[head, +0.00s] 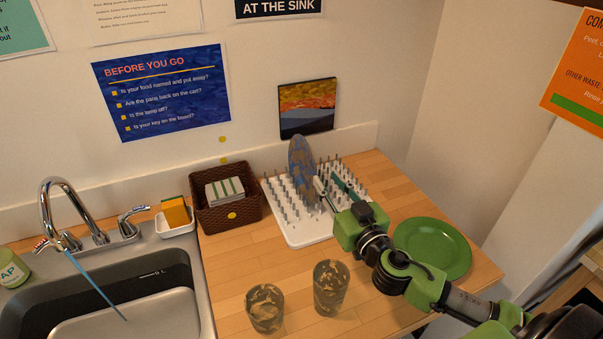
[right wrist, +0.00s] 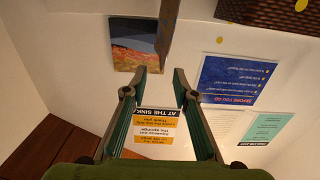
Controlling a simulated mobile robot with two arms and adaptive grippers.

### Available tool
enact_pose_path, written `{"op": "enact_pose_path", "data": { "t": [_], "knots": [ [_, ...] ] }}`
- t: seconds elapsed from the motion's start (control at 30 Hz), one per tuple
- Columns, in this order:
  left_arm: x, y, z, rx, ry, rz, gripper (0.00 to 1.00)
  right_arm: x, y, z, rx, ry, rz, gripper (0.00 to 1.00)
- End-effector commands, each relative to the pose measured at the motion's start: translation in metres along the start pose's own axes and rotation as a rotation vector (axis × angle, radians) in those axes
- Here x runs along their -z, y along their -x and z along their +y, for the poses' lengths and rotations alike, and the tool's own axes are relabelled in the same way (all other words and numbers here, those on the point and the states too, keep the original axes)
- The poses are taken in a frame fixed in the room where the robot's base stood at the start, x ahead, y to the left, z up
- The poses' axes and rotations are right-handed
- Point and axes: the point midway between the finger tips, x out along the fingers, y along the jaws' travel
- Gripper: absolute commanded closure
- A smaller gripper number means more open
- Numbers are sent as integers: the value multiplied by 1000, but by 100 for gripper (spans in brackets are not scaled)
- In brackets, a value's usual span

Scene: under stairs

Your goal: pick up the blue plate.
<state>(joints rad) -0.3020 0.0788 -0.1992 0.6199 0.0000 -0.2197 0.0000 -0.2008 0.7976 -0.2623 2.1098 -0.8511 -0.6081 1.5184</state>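The blue plate (head: 301,168), mottled with brown, stands upright on edge among the pegs of the white drying rack (head: 312,239). In the right wrist view the blue plate (right wrist: 168,30) shows nearly edge-on as a thin dark strip, just beyond the fingertips and toward the right one. My right gripper (head: 326,180) is over the rack, to the right of the plate. Its two fingers are spread, with a clear gap between the tips in the right wrist view (right wrist: 160,72). Nothing is held. My left gripper is not in view.
Two patterned cups (head: 330,288) (head: 265,308) stand in front of the rack. A brown basket (head: 227,213) stands left of it. A small picture (head: 307,108) is on the wall behind. The sink (head: 185,262) is at left.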

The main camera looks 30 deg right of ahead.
Motion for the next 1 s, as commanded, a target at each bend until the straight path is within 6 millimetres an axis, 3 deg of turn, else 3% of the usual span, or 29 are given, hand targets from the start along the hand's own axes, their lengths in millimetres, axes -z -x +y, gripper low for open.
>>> {"op": "enact_pose_path", "data": {
  "t": [0.07, 0.23, 0.7, 1.0],
  "knots": [
    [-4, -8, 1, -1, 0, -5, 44, -8, 0, 0, 0, 1, 1, 74],
    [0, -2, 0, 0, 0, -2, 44, -5, -11, 1, -1, 1, 2, 74],
    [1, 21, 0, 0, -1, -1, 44, -5, -78, 1, -1, 0, 1, 74],
    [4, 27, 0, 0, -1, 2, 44, -6, -93, 2, -1, 1, 1, 74]
  ]
}}
